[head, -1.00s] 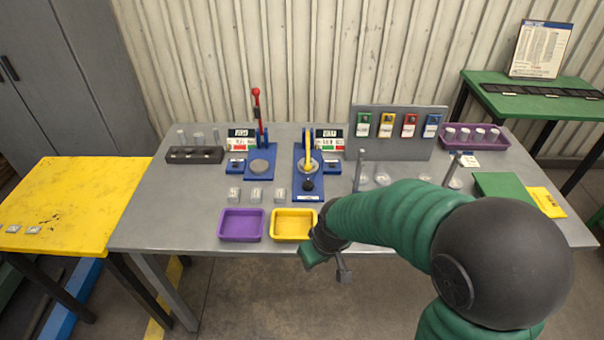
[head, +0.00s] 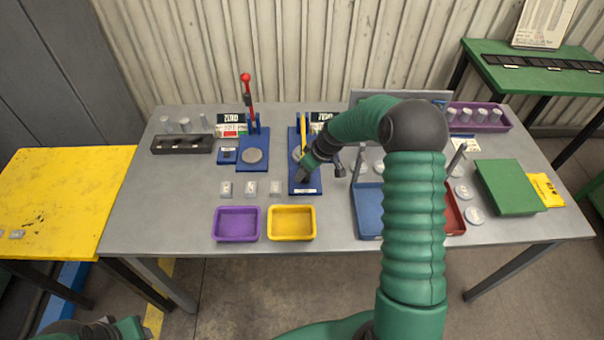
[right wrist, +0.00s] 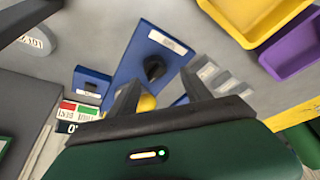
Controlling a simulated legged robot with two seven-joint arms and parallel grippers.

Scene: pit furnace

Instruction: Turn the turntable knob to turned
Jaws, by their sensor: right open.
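The black turntable knob (right wrist: 154,68) sits on a blue base plate (right wrist: 138,52) with a white label, seen in the right wrist view. In the head view the blue base (head: 306,188) stands mid-table, and my right gripper hides the knob. My right gripper (head: 305,172) is over the base. In the right wrist view its two fingers (right wrist: 161,79) are spread, with the knob just beyond the gap between their tips and nothing held. Part of my left arm's end (head: 110,330) shows at the lower left edge; its jaws cannot be made out.
A yellow lever (head: 304,128) and a round grey disc stand behind the gripper. A second blue station (head: 252,160) with a red lever (head: 247,90) is to the left. Purple (head: 237,224) and yellow (head: 291,223) trays lie in front. Several small grey blocks sit left of the base.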

